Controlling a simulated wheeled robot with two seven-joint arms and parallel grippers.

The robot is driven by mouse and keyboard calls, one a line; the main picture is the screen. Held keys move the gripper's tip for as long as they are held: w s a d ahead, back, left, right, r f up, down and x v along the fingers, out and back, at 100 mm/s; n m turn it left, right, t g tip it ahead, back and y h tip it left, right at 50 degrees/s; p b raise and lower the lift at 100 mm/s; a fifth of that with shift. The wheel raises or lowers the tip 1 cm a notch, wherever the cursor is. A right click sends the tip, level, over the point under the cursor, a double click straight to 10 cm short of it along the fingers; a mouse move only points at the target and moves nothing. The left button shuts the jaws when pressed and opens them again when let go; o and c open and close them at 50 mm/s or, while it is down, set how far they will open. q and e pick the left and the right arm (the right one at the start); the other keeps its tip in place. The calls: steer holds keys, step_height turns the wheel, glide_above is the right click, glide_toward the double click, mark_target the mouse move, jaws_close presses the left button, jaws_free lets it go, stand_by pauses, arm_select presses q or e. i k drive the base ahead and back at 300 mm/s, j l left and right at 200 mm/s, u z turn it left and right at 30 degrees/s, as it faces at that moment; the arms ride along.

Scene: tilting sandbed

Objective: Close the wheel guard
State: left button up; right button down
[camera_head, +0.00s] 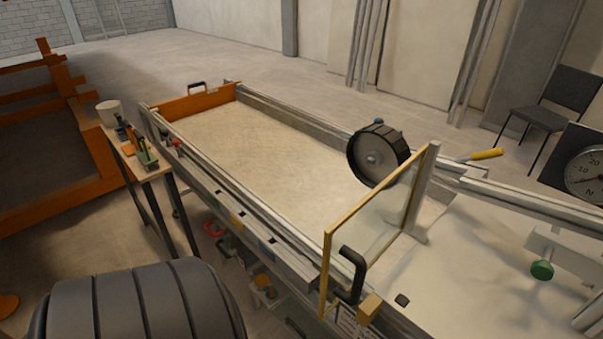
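The wheel guard (377,224) looks like a clear panel with a yellow frame. It stands upright across the sandbed, from the near side rail to a pale post (421,190) at its far end. A black handle (353,275) is on its near end. The dark ribbed wheel (364,158) with a pale hub is over the bed just behind the panel, not covered by it from this side. I see neither of my grippers in the head view, and nothing shows a grip on the handle.
The long sandbed (262,148) has an orange end gate (198,103) at its far end. A small side table (147,166) with tools stands left. A yellow-handled lever (486,154), a dial (585,178) and a green knob (542,270) are at right. A chair (548,115) stands behind.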

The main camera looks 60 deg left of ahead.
mark_target(352, 300)
steer(key=u, duration=1.3)
